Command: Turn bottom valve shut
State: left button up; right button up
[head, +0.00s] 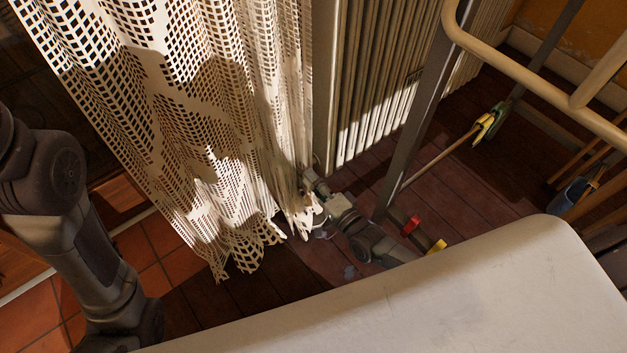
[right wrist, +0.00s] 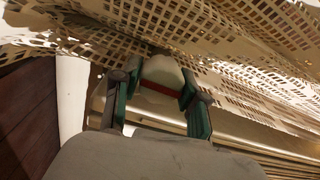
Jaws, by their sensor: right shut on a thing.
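The bottom valve is a white rounded knob (right wrist: 162,72) with a red band, low by the radiator (head: 380,75) in the head view. My right gripper (right wrist: 157,98) is shut on it, with one green-sided finger on either side of the knob. In the head view, my right gripper (head: 318,194) reaches in from the lower right to the curtain's lower edge, where the curtain and the gripper hide most of the valve. My left arm hangs down at the left edge, and its gripper is out of view.
A lace curtain (head: 205,110) hangs over the valve area and lies close above the gripper in the wrist view. A grey metal post (head: 422,115) and a cream tubular rail (head: 530,82) stand at right. A yellow-green tool (head: 488,122) and blue object (head: 568,196) lie beyond.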

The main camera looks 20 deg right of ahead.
jog(key=shift+f, duration=0.1)
jog(key=o, duration=1.1)
jog(key=shift+o, duration=0.2)
jog(key=v, duration=1.2)
